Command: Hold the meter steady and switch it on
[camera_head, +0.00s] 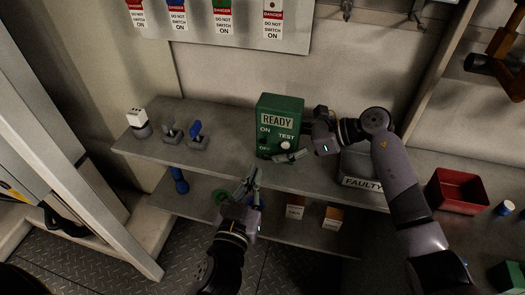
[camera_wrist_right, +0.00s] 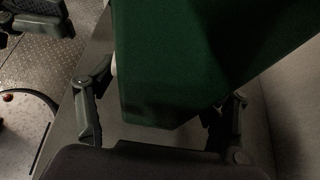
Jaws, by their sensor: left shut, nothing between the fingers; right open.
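The meter, a green box (camera_head: 279,112) marked READY, ON, OFF and TEST, stands upright on the grey shelf. Its dark switch (camera_head: 264,141) sits between ON and OFF; its exact position is too small to read. A pale round button (camera_head: 285,145) is under TEST. My right gripper (camera_head: 302,142) is open at the meter's right side, one finger in front of it. In the right wrist view the meter (camera_wrist_right: 190,60) stands between the spread fingers, with no clear contact. My left gripper (camera_head: 254,174) is shut and empty, in front of and below the meter's lower left.
Switch-like parts, a blue one (camera_head: 197,132) among them, stand left on the shelf (camera_head: 235,135). A FAULTY bin (camera_head: 362,182) and a red bin (camera_head: 457,190) are at the right. Small boxes (camera_head: 333,217) lie on the lower shelf. Danger tags (camera_head: 272,20) hang above.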

